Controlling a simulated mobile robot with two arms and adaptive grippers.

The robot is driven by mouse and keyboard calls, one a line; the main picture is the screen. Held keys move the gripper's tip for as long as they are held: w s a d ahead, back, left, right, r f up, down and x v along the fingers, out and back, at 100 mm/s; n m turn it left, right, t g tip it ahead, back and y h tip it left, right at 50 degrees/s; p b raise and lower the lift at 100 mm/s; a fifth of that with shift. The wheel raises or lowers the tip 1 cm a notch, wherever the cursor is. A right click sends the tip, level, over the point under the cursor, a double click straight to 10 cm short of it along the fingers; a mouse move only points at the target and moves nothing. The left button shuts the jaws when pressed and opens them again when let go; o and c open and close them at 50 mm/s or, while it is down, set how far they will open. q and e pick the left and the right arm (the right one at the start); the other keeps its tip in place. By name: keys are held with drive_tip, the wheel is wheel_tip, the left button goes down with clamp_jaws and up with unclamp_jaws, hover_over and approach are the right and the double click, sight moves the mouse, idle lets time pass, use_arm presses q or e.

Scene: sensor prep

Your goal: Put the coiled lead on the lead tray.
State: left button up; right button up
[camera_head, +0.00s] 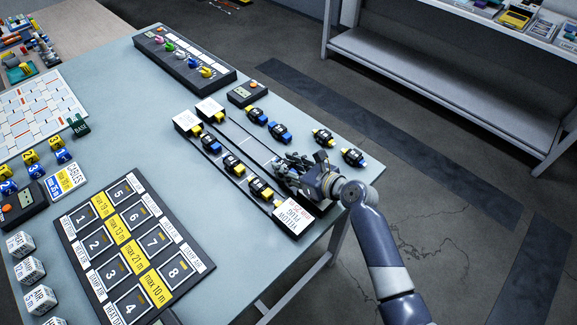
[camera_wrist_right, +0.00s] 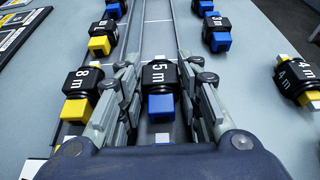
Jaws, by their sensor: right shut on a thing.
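The lead tray (camera_head: 243,143) is a long dark two-lane tray with white labels at its ends. Its left lane holds a blue-plug lead (camera_head: 211,143) and two yellow-plug leads, one marked 8 m (camera_wrist_right: 80,88). My right gripper (camera_head: 291,167) is over the near end of the right lane. It is shut on a black coiled lead (camera_wrist_right: 160,78) marked 5 m with a blue plug, between its fingers in the wrist view. The head view mostly hides this lead, and I cannot tell whether it touches the tray. My left gripper is not in view.
A numbered board (camera_head: 186,207) lies at the left, a control strip (camera_head: 160,42) at the back. The table's right edge is close to the leads.

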drive_tip(key=shift+f, duration=0.1)
drive_tip(key=o, duration=1.1)
drive_tip(key=shift+r, duration=0.25)
drive_tip(key=v, duration=1.2)
drive_tip(key=shift+p, duration=0.35)
drive_tip(key=shift+a, duration=0.1)
